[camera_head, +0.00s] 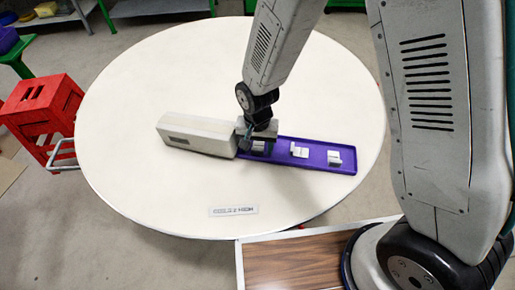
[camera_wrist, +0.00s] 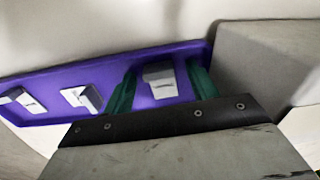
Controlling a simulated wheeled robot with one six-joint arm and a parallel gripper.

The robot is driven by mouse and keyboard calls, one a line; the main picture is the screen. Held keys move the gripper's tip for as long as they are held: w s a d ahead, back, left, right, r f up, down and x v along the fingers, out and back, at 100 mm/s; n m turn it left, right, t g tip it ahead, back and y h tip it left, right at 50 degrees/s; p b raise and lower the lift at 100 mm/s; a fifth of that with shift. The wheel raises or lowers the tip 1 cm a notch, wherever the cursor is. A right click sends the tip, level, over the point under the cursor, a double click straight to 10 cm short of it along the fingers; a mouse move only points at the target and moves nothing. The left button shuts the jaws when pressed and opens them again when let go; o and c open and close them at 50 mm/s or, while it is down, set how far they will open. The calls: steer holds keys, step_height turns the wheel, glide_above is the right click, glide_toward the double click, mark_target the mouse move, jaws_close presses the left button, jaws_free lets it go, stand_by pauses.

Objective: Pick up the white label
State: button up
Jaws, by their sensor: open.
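A flat white label (camera_head: 233,210) with dark print lies on the round table near its front edge. Small white and grey pieces sit in a long purple tray (camera_head: 318,168): one at the right end (camera_head: 334,158), one in the middle (camera_head: 299,150) and one under my gripper (camera_head: 257,146). In the wrist view, my gripper (camera_wrist: 162,88) has its green fingers apart, one on each side of the nearest white-grey piece (camera_wrist: 159,80). I cannot tell whether they touch it. The flat label is not visible in the wrist view.
A grey-white box (camera_head: 196,135) stands against the tray's left end, close beside my gripper; it also shows in the wrist view (camera_wrist: 262,60). The round white table (camera_head: 130,110) is otherwise clear. A red stool (camera_head: 42,112) stands at the left.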

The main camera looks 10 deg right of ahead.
steer(key=c, duration=1)
steer(key=shift+r, duration=0.15)
